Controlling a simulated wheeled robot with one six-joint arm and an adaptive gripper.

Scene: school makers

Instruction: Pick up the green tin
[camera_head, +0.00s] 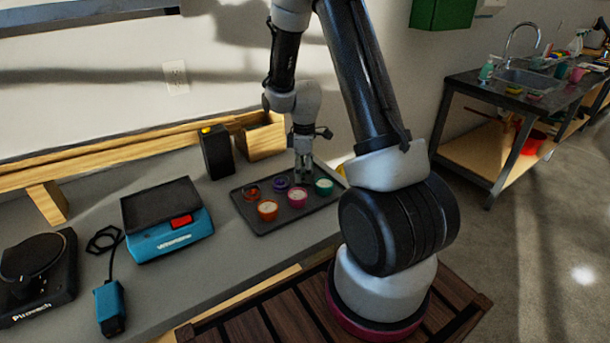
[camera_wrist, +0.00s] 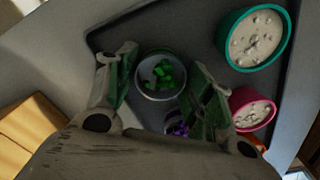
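A round tin holding green pieces (camera_wrist: 160,76) lies between my fingers in the wrist view; my gripper hides it in the head view. My gripper (camera_wrist: 163,88) is open, one finger on each side of this tin, with gaps showing. In the head view my gripper (camera_head: 302,165) points down over the back right of the dark tray (camera_head: 262,228). A teal-green tin with whitish filling (camera_head: 323,187) stands just right of my gripper and also shows in the wrist view (camera_wrist: 285,45).
Beside them on the tray are a pink tin (camera_head: 297,198), an orange tin (camera_head: 267,210), a purple-filled tin (camera_head: 281,184) and a red-filled tin (camera_head: 251,193). A black box (camera_head: 217,153) and wooden box (camera_head: 261,139) stand close behind. A blue scale (camera_head: 170,235) is left.

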